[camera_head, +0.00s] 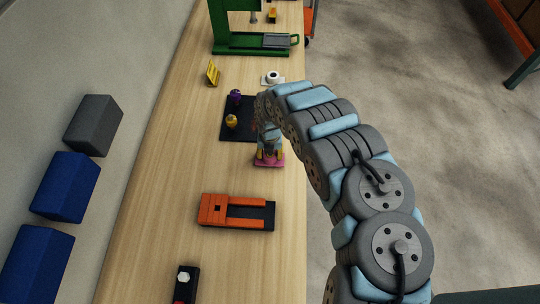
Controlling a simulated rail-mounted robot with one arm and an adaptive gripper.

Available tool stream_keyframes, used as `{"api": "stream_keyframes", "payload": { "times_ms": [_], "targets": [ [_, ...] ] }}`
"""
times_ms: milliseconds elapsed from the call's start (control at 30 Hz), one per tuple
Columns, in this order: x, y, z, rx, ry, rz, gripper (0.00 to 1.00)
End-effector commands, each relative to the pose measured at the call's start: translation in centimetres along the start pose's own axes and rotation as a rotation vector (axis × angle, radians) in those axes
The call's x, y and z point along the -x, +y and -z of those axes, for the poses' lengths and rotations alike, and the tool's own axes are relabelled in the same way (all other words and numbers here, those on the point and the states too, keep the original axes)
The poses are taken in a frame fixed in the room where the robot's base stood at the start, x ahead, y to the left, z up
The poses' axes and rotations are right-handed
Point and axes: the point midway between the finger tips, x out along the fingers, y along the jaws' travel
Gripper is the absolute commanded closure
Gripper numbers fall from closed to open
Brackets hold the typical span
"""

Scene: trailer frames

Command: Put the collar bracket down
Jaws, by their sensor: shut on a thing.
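My arm reaches over the bench from the right, and my gripper (268,150) points down near the bench's right edge. It is shut on a small pink piece, which I take to be the collar bracket (264,162). The pink piece shows just below the fingers, low over the wood. The fingers and arm hide much of it, and I cannot tell whether it touches the bench.
A black mat (237,133) with a purple piece (235,96) and a yellow piece (231,121) lies beside my gripper. An orange and black fixture (213,209) lies nearer. A white roll (273,77) and green press (230,42) stand farther off. Bare wood (185,150) is left.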

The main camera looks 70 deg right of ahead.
Motion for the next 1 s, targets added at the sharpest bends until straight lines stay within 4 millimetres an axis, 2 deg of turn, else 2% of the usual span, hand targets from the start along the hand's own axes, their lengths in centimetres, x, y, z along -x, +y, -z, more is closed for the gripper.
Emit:
{"api": "stream_keyframes", "payload": {
  "times_ms": [200,667,700,767,1000],
  "targets": [
    [-1.3,0.0,-0.1,-0.001,-0.002,0.000,0.85],
    [-1.7,0.0,-0.1,-0.001,-0.002,0.000,0.85],
    [-1.6,0.0,-0.1,-0.001,-0.002,0.001,0.36],
    [-1.6,0.0,-0.1,-0.001,-0.002,0.001,0.20],
    [-1.6,0.0,-0.1,-0.001,-0.002,0.001,0.20]
  ]
}}
